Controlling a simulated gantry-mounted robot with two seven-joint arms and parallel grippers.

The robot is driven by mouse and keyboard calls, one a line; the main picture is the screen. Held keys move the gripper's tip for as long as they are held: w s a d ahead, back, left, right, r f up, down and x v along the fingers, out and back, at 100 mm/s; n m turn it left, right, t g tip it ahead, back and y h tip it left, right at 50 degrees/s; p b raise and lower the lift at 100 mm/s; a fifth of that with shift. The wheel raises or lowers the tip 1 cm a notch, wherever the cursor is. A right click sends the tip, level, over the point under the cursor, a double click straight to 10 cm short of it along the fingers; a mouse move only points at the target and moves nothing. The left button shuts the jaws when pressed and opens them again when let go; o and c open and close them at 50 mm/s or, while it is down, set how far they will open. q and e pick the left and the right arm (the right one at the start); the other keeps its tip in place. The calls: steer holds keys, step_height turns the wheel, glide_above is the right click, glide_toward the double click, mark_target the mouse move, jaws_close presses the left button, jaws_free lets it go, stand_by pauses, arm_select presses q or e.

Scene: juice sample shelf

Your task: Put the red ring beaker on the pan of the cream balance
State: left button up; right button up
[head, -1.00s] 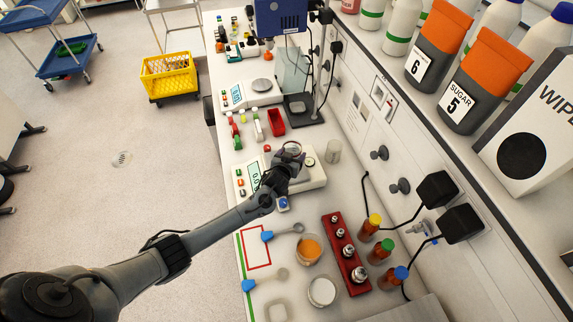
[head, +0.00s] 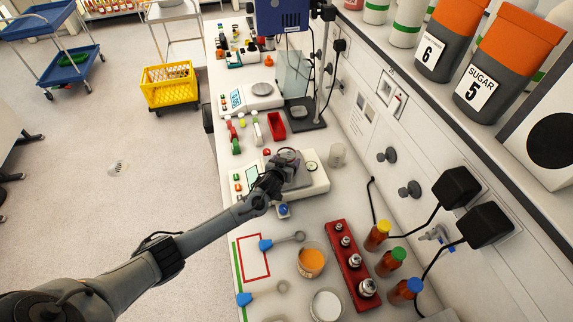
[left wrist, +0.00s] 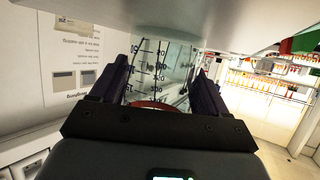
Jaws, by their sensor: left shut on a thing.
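The cream balance (head: 316,184) stands on the bench in the middle of the head view, with buttons and a small display on its left side. My left gripper (head: 287,160) is over its pan area and hides most of the pan. It is shut on the red ring beaker (head: 290,153), whose rim shows in the head view. In the left wrist view the clear beaker (left wrist: 158,62) with dark scale marks and a red band sits between the two fingers. I cannot tell whether the beaker touches the pan. My right gripper is not in view.
A clear beaker (head: 338,155) stands just right of the balance. A second balance (head: 249,98) and a red tray (head: 276,126) lie farther back. A red weight block (head: 350,262), an orange-filled beaker (head: 312,261), spoons and capped bottles are nearer.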

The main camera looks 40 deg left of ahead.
arm_select(q)
steer(key=shift+r, duration=0.1)
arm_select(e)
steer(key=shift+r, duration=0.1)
arm_select(q)
steer(key=shift+f, duration=0.2)
steer(key=o, duration=1.1)
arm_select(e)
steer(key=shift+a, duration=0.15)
arm_select(q)
steer(key=shift+r, duration=0.15)
steer(key=shift+r, duration=0.1)
